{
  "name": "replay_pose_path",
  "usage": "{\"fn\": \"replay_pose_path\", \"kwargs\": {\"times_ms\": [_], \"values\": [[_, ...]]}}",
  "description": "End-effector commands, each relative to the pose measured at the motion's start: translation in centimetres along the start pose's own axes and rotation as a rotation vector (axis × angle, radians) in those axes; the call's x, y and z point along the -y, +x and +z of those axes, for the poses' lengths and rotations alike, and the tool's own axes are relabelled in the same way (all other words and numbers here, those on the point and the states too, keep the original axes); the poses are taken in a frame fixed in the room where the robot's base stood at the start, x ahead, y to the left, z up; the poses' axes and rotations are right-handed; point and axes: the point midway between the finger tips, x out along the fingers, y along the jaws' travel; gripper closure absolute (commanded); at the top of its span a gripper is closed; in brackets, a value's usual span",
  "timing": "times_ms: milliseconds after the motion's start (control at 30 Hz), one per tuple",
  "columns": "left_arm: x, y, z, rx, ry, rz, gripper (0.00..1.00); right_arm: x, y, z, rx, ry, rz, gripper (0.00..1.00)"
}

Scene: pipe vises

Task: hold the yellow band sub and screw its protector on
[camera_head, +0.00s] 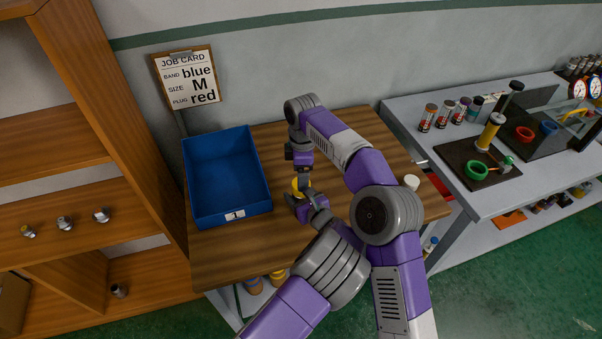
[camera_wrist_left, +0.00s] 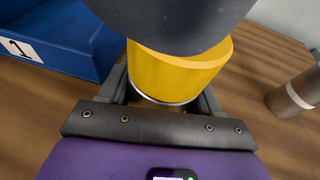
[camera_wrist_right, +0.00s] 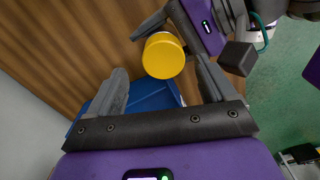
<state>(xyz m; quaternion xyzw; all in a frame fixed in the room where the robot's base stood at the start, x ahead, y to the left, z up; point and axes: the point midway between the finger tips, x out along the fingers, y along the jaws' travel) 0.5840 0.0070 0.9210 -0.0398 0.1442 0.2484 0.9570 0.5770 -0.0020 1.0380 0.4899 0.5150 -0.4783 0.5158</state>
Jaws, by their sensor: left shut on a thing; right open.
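A yellow cylindrical part (camera_head: 303,184) is held over the wooden table by my left gripper (camera_head: 306,203). In the left wrist view the yellow part (camera_wrist_left: 175,75) sits between the fingers, with a silvery lower rim. A dark rounded shape (camera_wrist_left: 180,18) covers its upper end; I cannot tell what it is. In the right wrist view a round, flat yellow end (camera_wrist_right: 163,56) faces the camera. My right gripper (camera_wrist_right: 160,72) is open, its fingers apart with the yellow end beyond and between their tips. I cannot tell the band sub and protector apart.
A blue bin (camera_head: 227,178) labelled 1 stands left on the table. A cylinder with a pale band (camera_wrist_left: 296,95) stands on the table's right side. A job card (camera_head: 187,77) hangs on the wall.

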Motion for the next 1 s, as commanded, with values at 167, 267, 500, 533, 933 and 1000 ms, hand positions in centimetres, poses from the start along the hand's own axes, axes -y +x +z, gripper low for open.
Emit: {"fn": "replay_pose_path", "kwargs": {"times_ms": [167, 267, 500, 533, 933, 1000], "values": [[-0.3, 0.3, -0.1, 0.004, 0.006, 0.006, 1.0, 0.2, -0.2, -0.9, -0.002, -0.037, 0.002, 0.21], [-0.3, 0.3, -0.2, 0.004, 0.007, 0.007, 1.0, 0.3, -0.4, -1.1, -0.002, -0.113, 0.001, 0.21], [-0.3, 0.3, -0.2, 0.003, 0.008, 0.007, 1.0, 0.5, -1.3, -1.4, 0.002, -0.535, -0.005, 0.21], [-0.3, 0.3, -0.2, 0.003, 0.008, 0.006, 1.0, 0.5, -1.4, -1.4, 0.002, -0.597, -0.005, 0.21], [-0.1, 0.1, 0.0, 0.004, 0.003, 0.003, 1.0, 0.4, -3.2, -0.7, 0.004, -1.282, -0.008, 0.21], [-0.1, 0.1, 0.0, 0.004, 0.003, 0.003, 1.0, 0.4, -3.4, -0.5, 0.005, -1.346, -0.007, 0.21]]}}
